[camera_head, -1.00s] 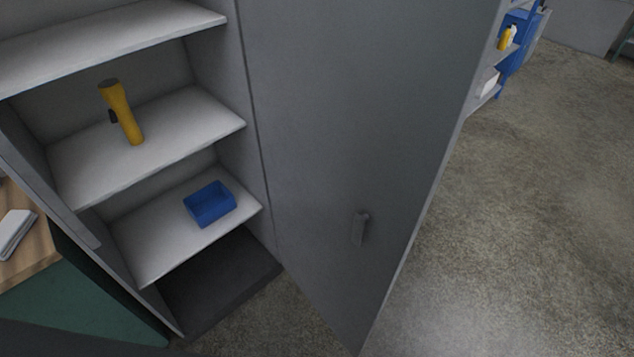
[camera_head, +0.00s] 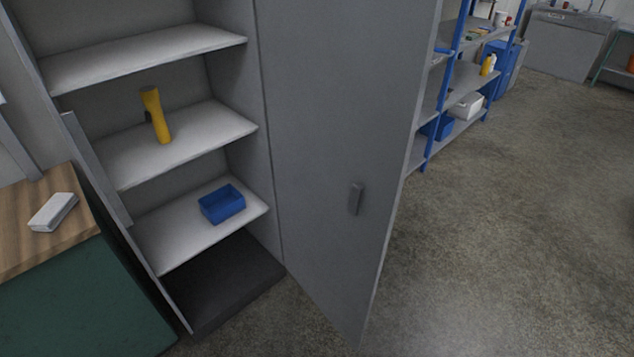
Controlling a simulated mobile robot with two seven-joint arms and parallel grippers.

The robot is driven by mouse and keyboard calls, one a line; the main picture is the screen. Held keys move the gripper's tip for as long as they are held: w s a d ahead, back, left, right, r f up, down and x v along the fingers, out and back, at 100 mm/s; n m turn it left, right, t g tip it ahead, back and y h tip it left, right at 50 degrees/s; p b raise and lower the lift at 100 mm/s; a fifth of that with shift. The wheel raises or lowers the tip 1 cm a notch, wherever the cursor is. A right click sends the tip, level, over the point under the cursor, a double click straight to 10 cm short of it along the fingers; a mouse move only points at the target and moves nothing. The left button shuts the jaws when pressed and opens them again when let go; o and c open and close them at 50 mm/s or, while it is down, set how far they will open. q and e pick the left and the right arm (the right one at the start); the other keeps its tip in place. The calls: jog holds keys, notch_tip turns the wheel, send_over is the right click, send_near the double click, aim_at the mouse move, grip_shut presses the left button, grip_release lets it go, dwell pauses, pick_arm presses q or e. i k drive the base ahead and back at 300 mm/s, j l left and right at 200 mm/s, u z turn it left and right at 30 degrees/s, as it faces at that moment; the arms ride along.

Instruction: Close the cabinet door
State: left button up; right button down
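The grey cabinet door (camera_head: 325,140) stands wide open, hinged on the right side of the cabinet and swung out toward me. Its dark handle (camera_head: 355,198) is on the face that I see, near the free edge. The cabinet (camera_head: 265,190) is open to view, with white shelves. A yellow flashlight (camera_head: 157,115) stands on the middle shelf (camera_head: 190,138). A blue bin (camera_head: 222,204) sits on the lower shelf (camera_head: 180,245). Neither of my grippers shows in the view.
A wooden-topped green workbench (camera_head: 80,300) with a small white object (camera_head: 54,212) stands left of the cabinet. A blue and grey shelving rack (camera_head: 430,130) is behind the door. The concrete floor (camera_head: 500,240) at right is clear.

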aim_at(345, 81)
jog(key=u, duration=2)
jog(key=k+l, duration=0.1)
jog(key=l, duration=0.9)
jog(key=k+l, duration=0.15)
jog(key=l, duration=0.35)
jog(key=k+l, duration=0.1)
jog(key=l, duration=0.95)
jog(key=k+l+u, duration=0.1)
jog(key=l, duration=0.4)
jog(key=k+l, duration=0.15)
jog(key=l, duration=0.35)
jog(key=k+l, duration=0.2)
